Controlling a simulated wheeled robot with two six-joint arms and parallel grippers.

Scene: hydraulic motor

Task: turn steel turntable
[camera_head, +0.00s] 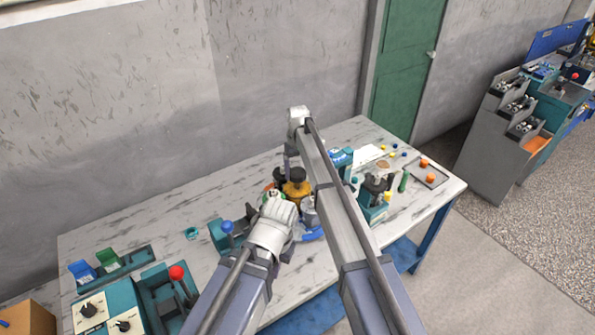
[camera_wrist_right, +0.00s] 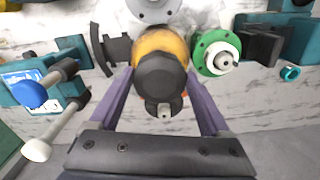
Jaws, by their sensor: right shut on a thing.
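A yellow and black motor unit (camera_head: 296,188) stands upright near the middle of the table. In the right wrist view its round black cap (camera_wrist_right: 161,76) and yellow body (camera_wrist_right: 160,43) lie between the purple fingers of my right gripper (camera_wrist_right: 163,68). The right gripper is shut on this unit, one finger at each side. A grey metal disc (camera_wrist_right: 154,8) shows beyond it; I cannot tell if it is part of the steel turntable, which is largely hidden. My left arm ends in front of the unit in the head view, and its fingertips cannot be made out.
A green flanged part (camera_wrist_right: 217,54) and dark clamp-like parts surround the unit. A blue-knobbed fixture (camera_head: 226,228) stands left of it. A red-knobbed control box (camera_head: 177,273) is at front left. A teal fixture (camera_head: 376,190) stands to the right. The table (camera_head: 130,225) is bare at back left.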

